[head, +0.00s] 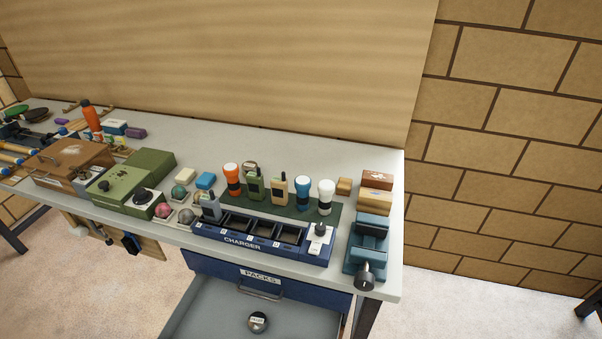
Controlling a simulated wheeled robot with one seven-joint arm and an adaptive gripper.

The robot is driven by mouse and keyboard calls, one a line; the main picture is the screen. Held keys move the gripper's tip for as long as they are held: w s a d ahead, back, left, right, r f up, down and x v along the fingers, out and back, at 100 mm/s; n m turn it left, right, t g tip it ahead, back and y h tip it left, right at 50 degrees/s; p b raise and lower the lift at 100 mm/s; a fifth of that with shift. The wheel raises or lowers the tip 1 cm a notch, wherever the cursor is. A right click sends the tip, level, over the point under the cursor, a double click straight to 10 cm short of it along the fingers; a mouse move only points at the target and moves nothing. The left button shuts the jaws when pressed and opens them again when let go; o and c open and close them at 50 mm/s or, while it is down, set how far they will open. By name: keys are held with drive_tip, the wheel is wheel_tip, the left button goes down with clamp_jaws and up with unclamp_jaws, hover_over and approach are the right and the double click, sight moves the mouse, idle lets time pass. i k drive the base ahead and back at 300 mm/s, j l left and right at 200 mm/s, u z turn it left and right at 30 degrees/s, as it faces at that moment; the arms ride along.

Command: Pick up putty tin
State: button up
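A small round grey metal tin (258,322) with a pale label lies in an open drawer (200,310) below the bench. The label is too small to read for sure, but this looks like the putty tin. It sits on the bare drawer floor, near the bottom edge of the head view. My gripper is not in view, so I cannot see its state or how far it is from the tin.
The drawer's blue front or rail (262,279) reads PACKS. Above it, the grey bench (388,278) holds a blue charger (240,243), radios, torches, a green box (122,188), a wooden box (68,160) and a blue-green vise (368,245).

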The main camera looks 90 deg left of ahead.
sight(247, 166)
drive_tip(key=i+u, duration=0.7)
drive_tip(key=i, duration=0.15)
drive_tip(key=i+l+u, duration=0.2)
drive_tip(key=i+u, duration=0.15)
drive_tip(key=i+j+u, duration=0.2)
drive_tip(key=i+u, duration=1.25)
drive_tip(key=i+l+u, duration=0.3)
drive_tip(key=u, duration=0.2)
drive_tip(key=i+j+u, duration=0.2)
drive_tip(key=u, duration=0.2)
drive_tip(key=i+j+u, duration=0.1)
drive_tip(key=i+u, duration=0.55)
drive_tip(key=u, duration=0.15)
